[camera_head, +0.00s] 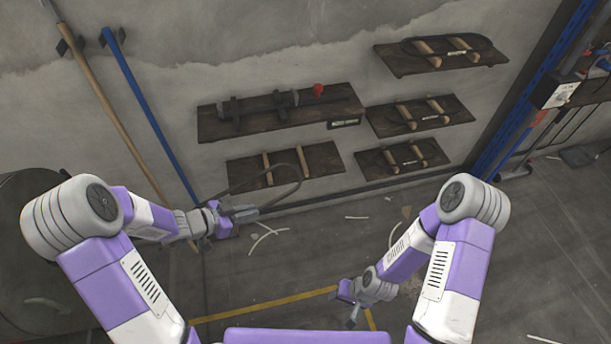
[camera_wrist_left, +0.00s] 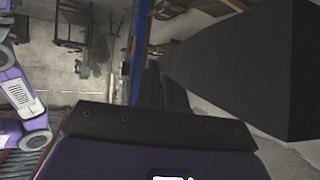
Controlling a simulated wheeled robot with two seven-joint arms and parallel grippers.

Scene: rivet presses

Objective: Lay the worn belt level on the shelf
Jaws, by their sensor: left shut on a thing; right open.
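The worn belt (camera_head: 300,180) is a thin dark loop in the head view. My left gripper (camera_head: 246,212) is shut on it at its near left end, and the loop reaches out to the right, in front of the lower left shelf (camera_head: 325,157). That shelf is a dark board with two light wooden pegs, and no belt shows resting on it. Whether the belt touches the board cannot be told. My right gripper (camera_head: 350,314) is open and empty, low over the floor. In the left wrist view a large dark shape blocks much of the picture; the belt is not clear there.
A wider shelf (camera_head: 215,127) carries a dark tool and a red knob. Two poles (camera_head: 135,92) lean at the left. A blue post (camera_head: 520,95) stands right.

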